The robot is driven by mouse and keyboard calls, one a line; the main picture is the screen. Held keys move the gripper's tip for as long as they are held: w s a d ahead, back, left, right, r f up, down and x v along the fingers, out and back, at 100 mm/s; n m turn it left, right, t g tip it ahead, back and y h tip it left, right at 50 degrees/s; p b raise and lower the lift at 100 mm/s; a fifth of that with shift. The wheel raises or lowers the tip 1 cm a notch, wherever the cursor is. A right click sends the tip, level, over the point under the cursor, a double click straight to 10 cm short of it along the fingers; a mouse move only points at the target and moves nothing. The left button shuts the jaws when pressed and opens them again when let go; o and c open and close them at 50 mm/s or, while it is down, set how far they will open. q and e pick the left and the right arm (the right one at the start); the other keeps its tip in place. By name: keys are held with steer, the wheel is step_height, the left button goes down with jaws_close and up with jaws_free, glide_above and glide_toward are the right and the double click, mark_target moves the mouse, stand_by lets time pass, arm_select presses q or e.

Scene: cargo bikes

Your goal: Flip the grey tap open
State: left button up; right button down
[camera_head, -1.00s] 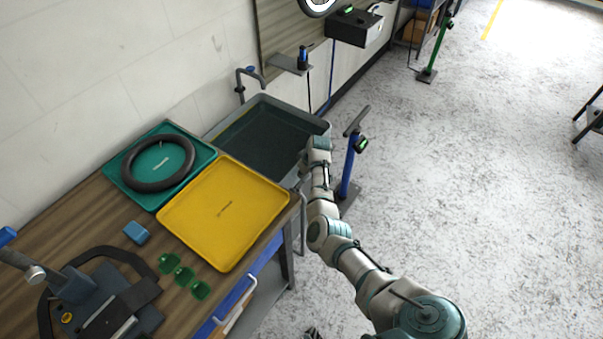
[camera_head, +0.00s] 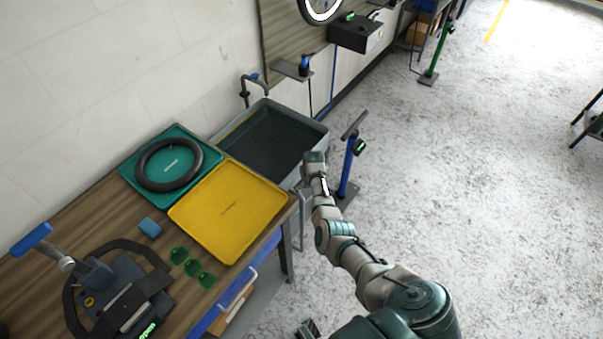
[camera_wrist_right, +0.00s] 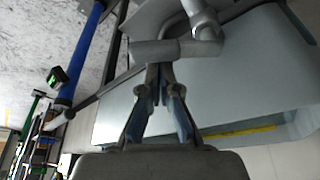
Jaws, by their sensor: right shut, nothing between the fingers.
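The grey tap (camera_head: 253,84) is a bent pipe standing at the wall-side edge of the grey sink (camera_head: 322,135) in the head view. My right arm reaches up to the sink's near right corner; its wrist hides the gripper there. In the right wrist view my right gripper (camera_wrist_right: 160,82) is shut and empty. Its fingertips are close to a grey pipe-like fitting (camera_wrist_right: 165,49) with a rounded joint; I cannot tell if they touch, or which part of the sink or tap this is. The pale sink wall (camera_wrist_right: 220,85) lies right of the fingers.
A blue stand (camera_head: 347,172) rises just right of my right wrist and also shows in the wrist view (camera_wrist_right: 82,52). Left of the sink, the bench holds a yellow tray (camera_head: 228,210) and a green tray (camera_head: 133,178) with a black ring. The floor to the right is open.

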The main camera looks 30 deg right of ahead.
steer(key=s+m+p, duration=0.1)
steer(key=m, duration=0.1)
steer(key=m+h, duration=0.1)
steer(key=shift+s+a+r+m+g+p, duration=0.1)
steer(key=shift+s+m+g+p, duration=0.2)
steer(key=shift+s+m+p, duration=0.1)
steer(key=shift+s+a+m+h, duration=0.15)
steer(key=shift+s+m+h, duration=0.15)
steer(key=shift+m, duration=0.6)
arm_select(q)
steer(key=s+a+f, duration=0.1)
steer(key=s+f, duration=0.2)
steer(key=s, duration=0.3)
steer(key=shift+s+f, duration=0.3)
arm_select(e)
steer(key=shift+s+a+m+g, duration=0.2)
steer(key=shift+s+m+g, duration=0.2)
steer(key=shift+m, duration=0.5)
arm_select(q)
steer(key=shift+a+r+p, duration=0.1)
steer(key=shift+p, duration=0.25)
arm_select(e)
steer(key=shift+d, duration=0.1)
arm_select(q)
steer(key=shift+w+r+p, duration=0.15)
steer(key=shift+r+p, duration=0.4)
steer(key=shift+r, duration=0.05)
arm_select(e)
steer(key=shift+s+d, duration=0.5)
